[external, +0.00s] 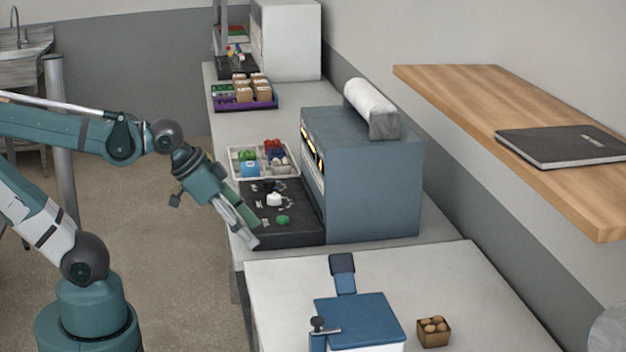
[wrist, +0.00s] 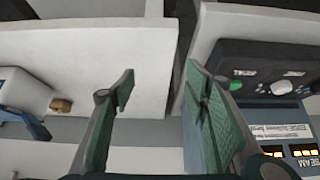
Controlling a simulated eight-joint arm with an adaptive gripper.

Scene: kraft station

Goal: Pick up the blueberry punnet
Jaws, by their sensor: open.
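I cannot pick out a blueberry punnet for certain. A small brown kraft punnet (external: 434,338) holding round tan items stands on the white table at the lower right. It appears small at the left of the wrist view (wrist: 61,105). No blue berries show in it.
A blue lidded device (external: 358,312) stands left of the punnet. Behind are a white sectioned tray (external: 235,155) and a purple crate (external: 262,105) with kraft boxes. A wooden shelf (external: 480,95) overhangs the right.

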